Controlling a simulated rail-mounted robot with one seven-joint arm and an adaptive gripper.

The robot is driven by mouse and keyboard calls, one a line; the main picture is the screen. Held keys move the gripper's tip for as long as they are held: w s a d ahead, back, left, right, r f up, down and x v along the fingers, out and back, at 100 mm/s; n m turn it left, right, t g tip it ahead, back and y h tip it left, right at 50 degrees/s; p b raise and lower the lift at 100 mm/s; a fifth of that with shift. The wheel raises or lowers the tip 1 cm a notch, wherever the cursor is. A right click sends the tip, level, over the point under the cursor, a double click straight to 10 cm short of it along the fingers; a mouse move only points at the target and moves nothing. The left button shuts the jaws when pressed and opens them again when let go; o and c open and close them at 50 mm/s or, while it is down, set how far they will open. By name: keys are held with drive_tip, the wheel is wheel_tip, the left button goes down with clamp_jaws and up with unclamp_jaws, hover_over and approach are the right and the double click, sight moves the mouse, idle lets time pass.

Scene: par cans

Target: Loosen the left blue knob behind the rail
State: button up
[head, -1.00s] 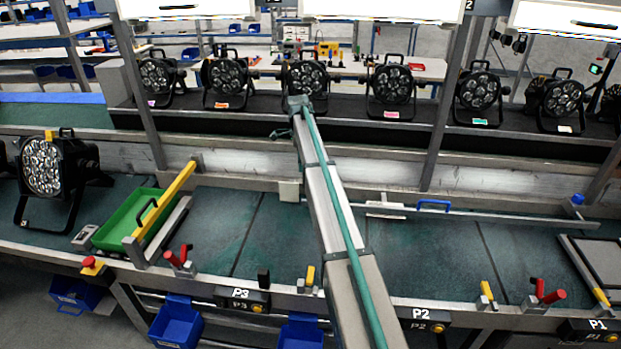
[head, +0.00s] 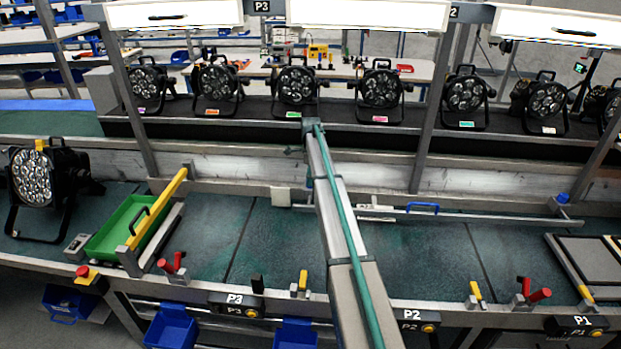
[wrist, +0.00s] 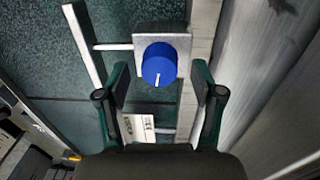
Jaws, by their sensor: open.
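In the wrist view a round blue knob (wrist: 158,62) with a short white mark sits on a grey plate (wrist: 181,42) next to a metal rail. My gripper (wrist: 160,84) is open, with one finger on each side of the lower part of the knob in the picture. The fingers look apart from it. In the head view my arm hides my gripper and the left knob. The rail (head: 470,215) runs along the back of the green bench, and another blue knob (head: 562,197) stands at its right end.
A white label (wrist: 140,127) lies between my fingers below the knob. A blue handle (head: 423,207) sits on the rail. Several par cans (head: 297,85) stand on the shelf behind. A green tray (head: 118,226) with a yellow bar (head: 158,207) is at left.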

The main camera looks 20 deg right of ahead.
drive_tip(key=shift+f, duration=0.8)
drive_tip(key=shift+c, duration=0.3)
drive_tip(key=c, duration=1.1)
